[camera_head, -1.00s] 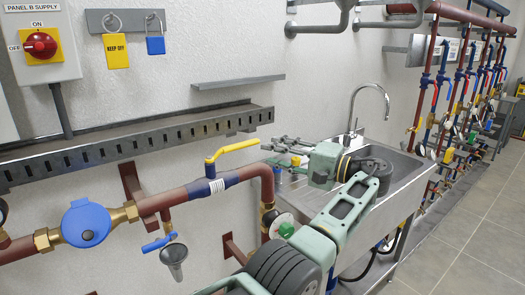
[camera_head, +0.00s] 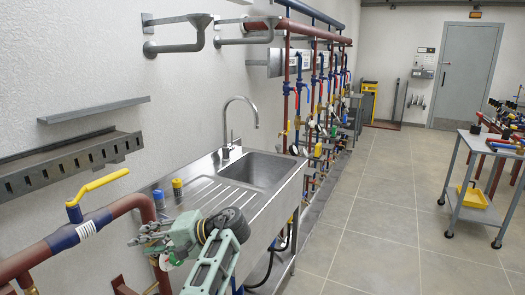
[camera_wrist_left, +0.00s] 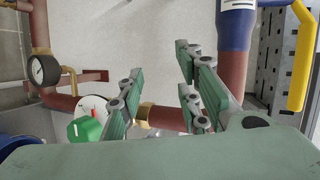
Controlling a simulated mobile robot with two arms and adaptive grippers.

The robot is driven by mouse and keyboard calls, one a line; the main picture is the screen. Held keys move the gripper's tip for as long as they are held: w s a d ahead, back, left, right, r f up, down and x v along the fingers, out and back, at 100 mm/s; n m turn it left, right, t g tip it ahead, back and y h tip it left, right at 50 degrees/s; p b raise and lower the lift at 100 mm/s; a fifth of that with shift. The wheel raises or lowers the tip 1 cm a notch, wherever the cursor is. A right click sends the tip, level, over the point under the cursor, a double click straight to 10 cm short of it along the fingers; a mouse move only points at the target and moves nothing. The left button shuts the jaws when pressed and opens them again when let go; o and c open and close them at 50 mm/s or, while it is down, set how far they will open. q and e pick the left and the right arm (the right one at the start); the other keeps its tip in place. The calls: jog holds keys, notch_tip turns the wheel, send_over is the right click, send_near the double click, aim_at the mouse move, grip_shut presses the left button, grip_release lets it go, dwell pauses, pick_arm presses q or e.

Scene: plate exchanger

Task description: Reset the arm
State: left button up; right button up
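My left gripper (camera_head: 146,236) is at the lower left of the head view, in front of the sink unit's near left corner. In the left wrist view its two green fingers (camera_wrist_left: 152,75) stand apart with a clear gap and nothing between them. A red-brown pipe (camera_wrist_left: 175,115) and the pale wall show behind the fingers. The pipe (camera_head: 122,206) with a yellow lever handle (camera_head: 98,187) is left of the gripper in the head view. My right gripper is not in view.
The steel sink (camera_head: 262,171) stands just beyond my arm. A gauge (camera_wrist_left: 45,68) and a green knob (camera_wrist_left: 85,128) sit left of the fingers in the wrist view. A trolley (camera_head: 482,172) with a yellow bin (camera_head: 473,195) is at right. Open floor (camera_head: 385,215) lies between.

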pick_arm(q)
jog(key=s+f+t+h, duration=0.1)
jog(key=s+f+h, duration=0.3)
jog(key=s+f, duration=0.7)
jog(key=s+f+h, duration=0.4)
jog(key=s+f, duration=0.3)
jog(key=f, duration=0.7)
jog(key=s+d+r+m+t+h, duration=0.1)
jog(key=s+d+h, duration=0.3)
jog(key=s, duration=0.6)
jog(key=s+d+r+h, duration=0.1)
jog(key=s+d+h, duration=0.1)
jog(key=s+d, duration=0.6)
jog(key=s+a+f+g, duration=0.1)
jog(key=s+f, duration=0.1)
jog(key=f, duration=1.1)
jog(key=s+a+f, duration=0.1)
jog(key=s+f, duration=0.1)
jog(key=f, duration=1)
jog(key=s+a+f+g+p, duration=0.1)
jog(key=s+a+f, duration=0.2)
jog(key=s+f, duration=1.3)
jog(key=shift+s+p, duration=0.3)
jog(key=shift+s, duration=0.2)
